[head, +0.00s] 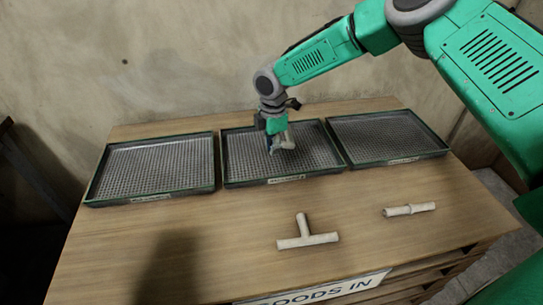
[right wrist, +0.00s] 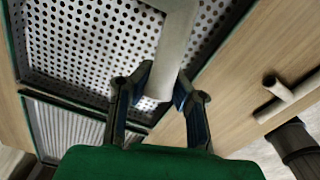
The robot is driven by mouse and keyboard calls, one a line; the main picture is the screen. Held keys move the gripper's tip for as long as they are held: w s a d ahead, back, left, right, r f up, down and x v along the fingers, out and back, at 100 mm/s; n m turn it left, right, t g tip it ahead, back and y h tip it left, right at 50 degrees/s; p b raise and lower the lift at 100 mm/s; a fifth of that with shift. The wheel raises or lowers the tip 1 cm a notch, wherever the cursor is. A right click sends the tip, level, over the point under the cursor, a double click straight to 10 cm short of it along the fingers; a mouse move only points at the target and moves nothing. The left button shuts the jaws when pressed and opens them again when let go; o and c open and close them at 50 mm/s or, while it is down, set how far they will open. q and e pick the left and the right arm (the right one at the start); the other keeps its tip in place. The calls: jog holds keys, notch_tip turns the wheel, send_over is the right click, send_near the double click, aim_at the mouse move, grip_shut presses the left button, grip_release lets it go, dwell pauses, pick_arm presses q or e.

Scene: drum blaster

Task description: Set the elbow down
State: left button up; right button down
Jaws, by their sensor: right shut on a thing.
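The elbow (head: 288,138) is a pale, off-white pipe piece held in my right gripper (head: 275,141), over the middle tray. In the right wrist view the elbow (right wrist: 174,48) runs up between the two blue-and-black fingers of the gripper (right wrist: 160,88), which are shut on it. Its far end passes out of that picture, so its bend is not clear there. The middle tray (head: 237,165) has a green rim and a perforated grey floor. I cannot tell whether the elbow touches that floor. My left gripper is not in view.
Similar trays stand at left (head: 112,176) and right (head: 405,136); both are empty. A pale tee pipe (head: 306,239) and a short straight pipe piece (head: 409,210) lie on the wooden table (head: 200,235) in front. The table's front left is clear. A wall is behind.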

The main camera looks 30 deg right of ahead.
aim_at(272, 168)
notch_tip(272, 168, down, 2)
jog(key=shift+w+f, duration=0.1)
jog(key=shift+w, duration=0.05)
notch_tip(272, 168, down, 3)
jog(key=shift+a+r, duration=0.1)
jog(key=shift+a, duration=0.05)
jog(key=shift+f, duration=0.35)
jog(key=shift+f, duration=0.15)
jog(key=c, duration=1.6)
grip_release()
